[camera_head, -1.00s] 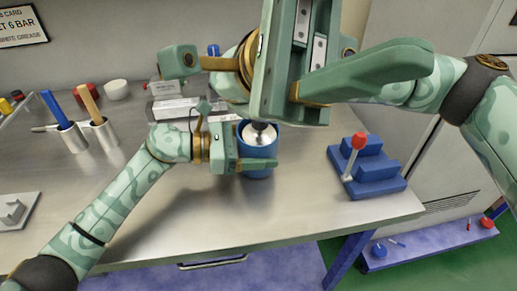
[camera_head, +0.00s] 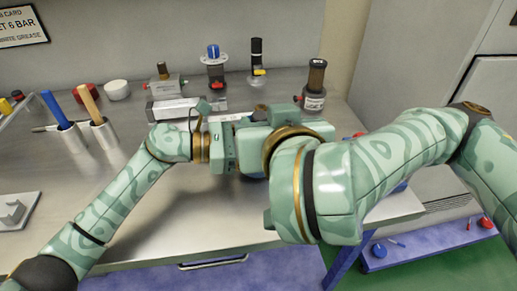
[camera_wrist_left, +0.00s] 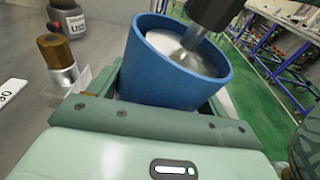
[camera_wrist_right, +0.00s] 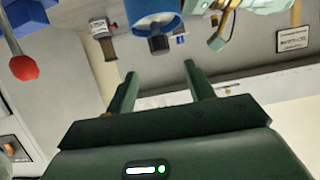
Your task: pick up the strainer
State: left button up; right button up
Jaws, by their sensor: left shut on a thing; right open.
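My left gripper (camera_wrist_left: 165,92) is shut on a blue cup (camera_wrist_left: 178,72), its fingers on either side. A silvery piece with a dark handle (camera_wrist_left: 213,12) stands in the cup. It looks like the strainer, though I cannot be sure. In the right wrist view, turned upside down, the cup (camera_wrist_right: 152,10) and the dark handle (camera_wrist_right: 158,43) show just above the fingertips. My right gripper (camera_wrist_right: 160,77) is open, with nothing between its fingers. In the head view my right arm hides the cup and the right fingers.
Two pale holders with blue (camera_head: 54,105) and orange (camera_head: 88,100) handles stand at left.

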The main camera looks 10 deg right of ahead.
aim_at(261, 117)
jog(key=x, duration=0.6)
jog(key=shift+w+f, duration=0.15)
jog(key=shift+f, duration=0.25)
jog(key=x, duration=0.4)
jog(key=shift+a+f, duration=0.1)
jog(key=shift+f, duration=0.3)
jog(key=shift+w+f, duration=0.2)
jog(key=shift+w, duration=0.3)
grip_shut()
